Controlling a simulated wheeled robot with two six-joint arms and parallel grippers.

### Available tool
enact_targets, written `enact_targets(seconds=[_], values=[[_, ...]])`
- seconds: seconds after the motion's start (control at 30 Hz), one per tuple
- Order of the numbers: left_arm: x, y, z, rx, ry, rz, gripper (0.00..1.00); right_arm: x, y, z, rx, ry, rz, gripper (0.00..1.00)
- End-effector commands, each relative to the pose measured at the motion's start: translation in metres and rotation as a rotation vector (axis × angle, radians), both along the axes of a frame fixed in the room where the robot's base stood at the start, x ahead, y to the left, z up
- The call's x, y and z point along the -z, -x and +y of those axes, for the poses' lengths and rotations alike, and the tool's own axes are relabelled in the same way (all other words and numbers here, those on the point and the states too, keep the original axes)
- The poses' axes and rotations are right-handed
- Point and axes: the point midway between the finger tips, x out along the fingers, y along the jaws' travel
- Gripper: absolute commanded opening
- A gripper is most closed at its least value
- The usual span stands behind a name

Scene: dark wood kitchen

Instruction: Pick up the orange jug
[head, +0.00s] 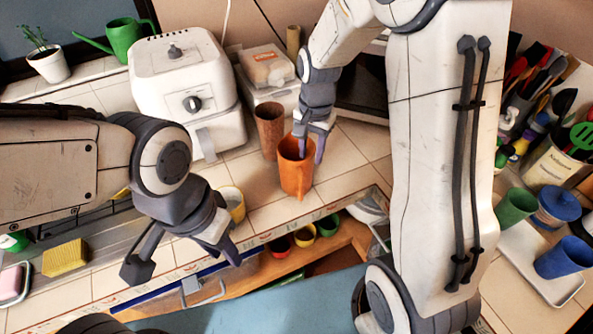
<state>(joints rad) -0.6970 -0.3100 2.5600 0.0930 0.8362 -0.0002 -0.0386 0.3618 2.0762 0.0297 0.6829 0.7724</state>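The orange jug (296,176) stands upright on the tiled counter near its front edge, in the middle of the head view. My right gripper (310,154) points down over it from above. Its fingers are spread, one at the jug's mouth and seemingly inside it, the other outside along the right side of the rim. I cannot tell whether either finger touches the wall. My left gripper (182,262) is wide open and empty, in front of the counter edge at the lower left, away from the jug.
A brown cup (269,130) stands close behind the jug, and a white air fryer (188,85) is behind left. A yellow cup (232,203) is left of the jug. Small coloured cups (304,235) sit on the shelf below. A utensil holder (548,168) is at right.

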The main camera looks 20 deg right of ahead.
Motion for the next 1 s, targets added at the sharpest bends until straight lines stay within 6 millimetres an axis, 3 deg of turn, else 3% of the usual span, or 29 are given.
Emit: enact_targets(seconds=[0.3, 0.6, 0.63, 0.7, 0.73, 1.0], values=[[-0.013, 0.0, 0.0, -0.001, 0.0, 0.0, 0.34, 0.043, 0.002, -0.002, 0.0, 0.0, 0.006, 0.39], [-0.013, 0.0, 0.0, -0.001, 0.0, 0.0, 0.34, 0.051, 0.001, -0.001, -0.001, 0.0, 0.001, 0.39], [-0.013, 0.0, 0.0, -0.001, 0.0, 0.0, 0.34, 0.051, 0.001, -0.001, -0.001, 0.0, 0.001, 0.35], [-0.013, 0.0, 0.0, -0.001, 0.0, 0.0, 0.34, 0.05, 0.001, -0.001, -0.001, 0.0, 0.001, 0.08], [-0.013, 0.0, 0.0, -0.001, 0.0, 0.0, 0.34, 0.05, 0.001, -0.001, -0.001, 0.0, 0.001, 0.0], [-0.013, 0.0, 0.0, -0.001, 0.0, 0.0, 0.34, 0.05, 0.001, -0.001, -0.001, 0.0, 0.001, 0.0]])
